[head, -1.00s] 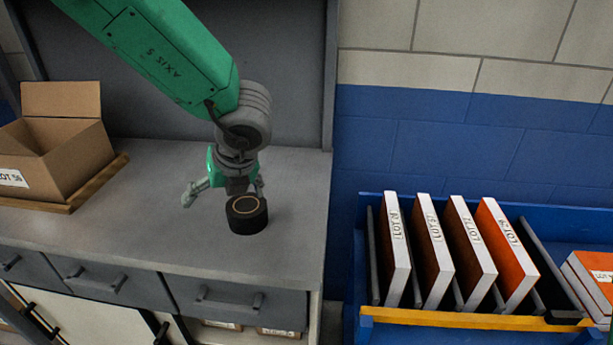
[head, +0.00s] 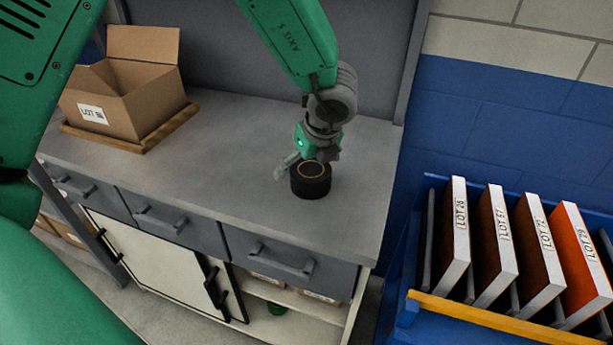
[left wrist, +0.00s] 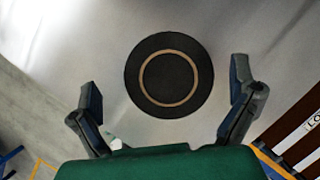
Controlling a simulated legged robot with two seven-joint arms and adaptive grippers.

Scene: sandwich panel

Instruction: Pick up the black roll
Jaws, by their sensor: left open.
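The black roll (head: 311,181) stands upright on the grey worktop near its front edge, with a tan ring on its top face. In the left wrist view the roll (left wrist: 169,75) shows from above, ahead of the fingers and between their lines, with clear space on both sides. My left gripper (head: 308,162) points down just behind and above the roll in the head view. Its two fingers (left wrist: 165,95) are spread wide and hold nothing. One finger shows left of the roll in the head view; the other is largely hidden. My right gripper is not in view.
An open cardboard box (head: 128,92) sits on a wooden board at the left of the worktop (head: 235,150). A blue rack (head: 412,290) with several upright panels labelled LOT stands to the right, past a gap. The worktop around the roll is clear.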

